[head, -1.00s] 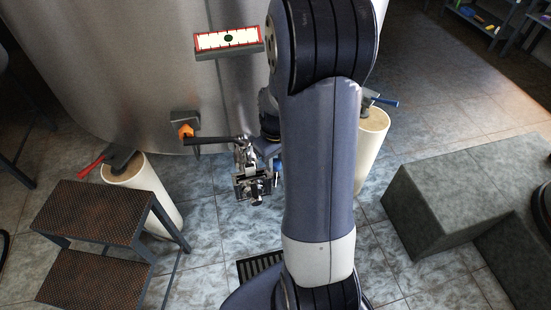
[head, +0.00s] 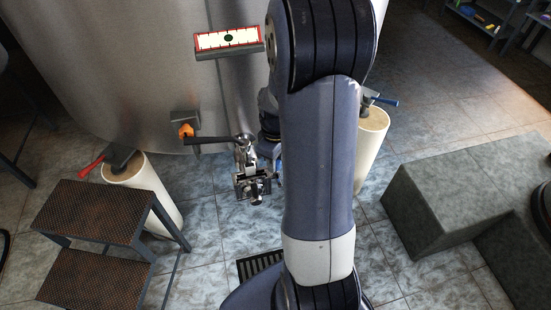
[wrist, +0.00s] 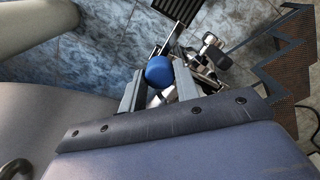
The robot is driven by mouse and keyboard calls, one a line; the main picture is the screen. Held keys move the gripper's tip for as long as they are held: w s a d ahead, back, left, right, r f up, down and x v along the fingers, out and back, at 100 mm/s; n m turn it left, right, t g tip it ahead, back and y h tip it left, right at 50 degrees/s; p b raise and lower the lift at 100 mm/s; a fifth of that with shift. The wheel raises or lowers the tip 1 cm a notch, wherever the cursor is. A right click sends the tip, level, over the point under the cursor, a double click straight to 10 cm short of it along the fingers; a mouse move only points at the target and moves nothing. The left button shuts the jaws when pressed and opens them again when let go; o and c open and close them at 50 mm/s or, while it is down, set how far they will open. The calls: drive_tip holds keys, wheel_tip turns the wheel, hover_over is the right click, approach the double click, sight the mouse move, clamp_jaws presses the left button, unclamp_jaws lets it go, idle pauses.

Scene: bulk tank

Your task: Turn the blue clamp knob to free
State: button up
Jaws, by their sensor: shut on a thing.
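The blue clamp knob (wrist: 159,69) is a rounded blue cap in the wrist view. My gripper (wrist: 160,77) has its two grey fingers on either side of the knob and is shut on it. In the head view my arm covers most of the gripper and the knob. The metal clamp and valve assembly (head: 252,181) shows just left of my arm, low in front of the tank. In the wrist view, part of this metalwork lies beyond the knob. I cannot tell the knob's turn angle.
A dark lever (head: 212,140) and an orange knob (head: 186,130) are on the tank (head: 150,60) front. A step stool (head: 95,220) stands at left, a grey block (head: 465,190) at right. White posts carry a red handle (head: 91,167) and a blue handle (head: 381,100).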

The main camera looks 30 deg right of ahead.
drive_tip(key=o, duration=1)
drive_tip(key=shift+r, duration=0.1)
wheel_tip(320, 180, up, 11)
drive_tip(key=shift+f+p, duration=0.15)
drive_tip(key=shift+p, duration=0.6)
wheel_tip(320, 180, down, 11)
drive_tip(key=shift+r+b, duration=0.1)
drive_tip(key=shift+b, duration=0.65)
